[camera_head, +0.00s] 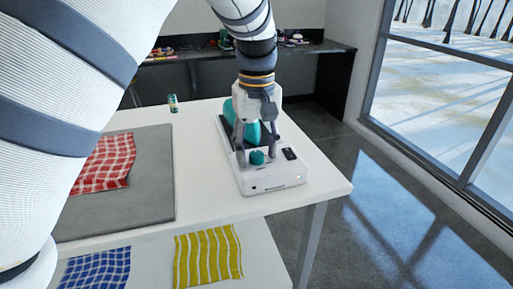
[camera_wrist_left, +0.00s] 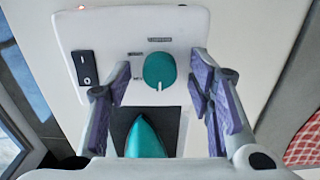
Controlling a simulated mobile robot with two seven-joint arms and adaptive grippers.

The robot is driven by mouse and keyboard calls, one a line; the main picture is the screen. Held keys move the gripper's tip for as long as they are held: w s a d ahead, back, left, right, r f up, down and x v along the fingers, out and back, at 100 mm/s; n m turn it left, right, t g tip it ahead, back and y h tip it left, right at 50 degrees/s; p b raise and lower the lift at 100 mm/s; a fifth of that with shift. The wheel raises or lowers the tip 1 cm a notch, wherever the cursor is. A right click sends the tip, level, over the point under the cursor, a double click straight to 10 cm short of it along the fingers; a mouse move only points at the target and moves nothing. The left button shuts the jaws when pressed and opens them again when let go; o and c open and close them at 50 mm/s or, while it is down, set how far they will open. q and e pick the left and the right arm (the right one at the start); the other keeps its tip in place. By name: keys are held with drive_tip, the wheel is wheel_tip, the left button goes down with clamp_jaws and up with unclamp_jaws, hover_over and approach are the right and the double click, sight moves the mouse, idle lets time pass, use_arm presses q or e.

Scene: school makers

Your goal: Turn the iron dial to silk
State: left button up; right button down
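The iron dial (camera_wrist_left: 159,70) is a round teal knob on a white base station (camera_head: 270,180). Its white pointer mark faces the bottom of the left wrist view. Small labels sit above it and to its left, too small to read. The dial also shows in the head view (camera_head: 257,158). My left gripper (camera_head: 256,154) points down over the station, its fingers open on either side of the dial, with gaps between them in the wrist view. The teal iron (camera_wrist_left: 145,139) rests on the station's dark plate, partly hidden by my gripper. My right gripper is not in view.
A black switch (camera_wrist_left: 86,68) is beside the dial. The white table (camera_head: 205,165) also holds a grey mat (camera_head: 150,190) with a red checked cloth (camera_head: 106,163) and a small can (camera_head: 173,103). Yellow (camera_head: 208,256) and blue (camera_head: 95,269) cloths lie on a lower surface.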

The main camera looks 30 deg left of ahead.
use_arm(q)
clamp_jaws()
drive_tip(key=shift+r, duration=0.1)
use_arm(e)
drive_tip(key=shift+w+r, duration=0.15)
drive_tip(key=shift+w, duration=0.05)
use_arm(q)
drive_tip(key=shift+m+p, duration=0.3)
drive_tip(key=shift+m, duration=1.3)
drive_tip(key=m, duration=0.3)
drive_tip(key=shift+m, duration=2.7)
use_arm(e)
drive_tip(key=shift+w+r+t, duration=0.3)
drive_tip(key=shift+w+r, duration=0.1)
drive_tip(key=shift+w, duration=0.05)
